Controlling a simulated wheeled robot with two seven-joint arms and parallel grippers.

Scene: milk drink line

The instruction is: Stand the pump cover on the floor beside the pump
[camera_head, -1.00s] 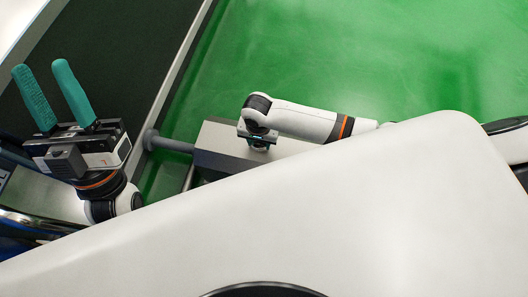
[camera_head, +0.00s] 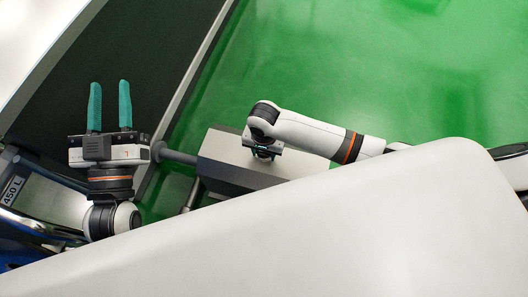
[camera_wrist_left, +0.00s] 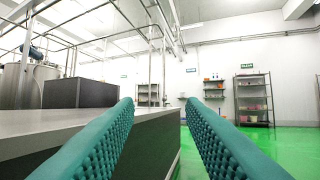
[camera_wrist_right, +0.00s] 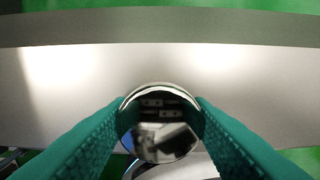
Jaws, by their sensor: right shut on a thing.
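The pump cover (camera_head: 225,150) is a grey box with a light top and a darker side, low over the green floor in the head view. My right gripper (camera_head: 263,151) is over its top. In the right wrist view my right gripper (camera_wrist_right: 161,112) is shut on a shiny round knob (camera_wrist_right: 160,140), with the cover's pale metal face (camera_wrist_right: 100,75) behind it. I cannot tell if the cover is lifted. The pump itself is not distinguishable. My left gripper (camera_head: 109,92) is open and empty, left of the cover; its spread fingers also show in the left wrist view (camera_wrist_left: 159,105).
A grey pipe (camera_head: 174,154) runs up to the cover's left end. A dark block with a pale edge (camera_head: 130,50) stands at the left. Green floor (camera_head: 350,60) lies open beyond and right of the cover. Shelves (camera_wrist_left: 253,98) stand far off.

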